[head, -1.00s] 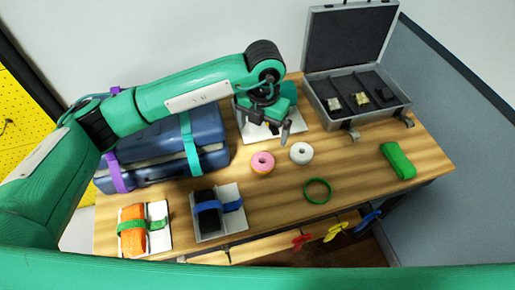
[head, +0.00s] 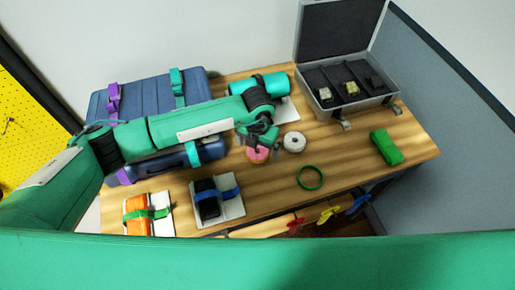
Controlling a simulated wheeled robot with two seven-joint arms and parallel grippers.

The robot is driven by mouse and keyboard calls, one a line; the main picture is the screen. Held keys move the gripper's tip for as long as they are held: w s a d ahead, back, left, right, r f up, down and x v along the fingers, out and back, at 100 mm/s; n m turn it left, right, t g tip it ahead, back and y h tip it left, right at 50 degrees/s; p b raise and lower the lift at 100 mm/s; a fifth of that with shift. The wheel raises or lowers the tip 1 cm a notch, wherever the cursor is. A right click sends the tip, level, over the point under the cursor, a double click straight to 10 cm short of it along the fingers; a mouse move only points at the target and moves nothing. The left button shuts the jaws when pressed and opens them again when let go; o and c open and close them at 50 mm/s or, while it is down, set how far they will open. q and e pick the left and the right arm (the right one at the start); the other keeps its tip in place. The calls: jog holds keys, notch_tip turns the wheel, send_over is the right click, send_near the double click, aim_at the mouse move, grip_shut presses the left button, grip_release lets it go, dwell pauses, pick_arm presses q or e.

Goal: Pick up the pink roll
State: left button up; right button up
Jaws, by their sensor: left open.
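The pink roll (head: 257,155) lies on the wooden table (head: 275,185) near its middle, with its upper part hidden behind my gripper. My left gripper (head: 263,146) is open and hangs right over the roll, its fingers pointing down at it. Whether the fingers reach around the roll or stay above it I cannot tell. My right gripper does not show.
A white roll (head: 294,142) lies close to the right of the pink one. A green ring (head: 310,177) lies in front. A blue case (head: 215,148) stands left, partly behind my arm. An open grey case (head: 368,105) and green bundle (head: 385,147) are at right.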

pick_arm(q)
jog(key=shift+f, duration=0.55)
jog(key=c, duration=0.8)
jog(key=shift+o, duration=0.2)
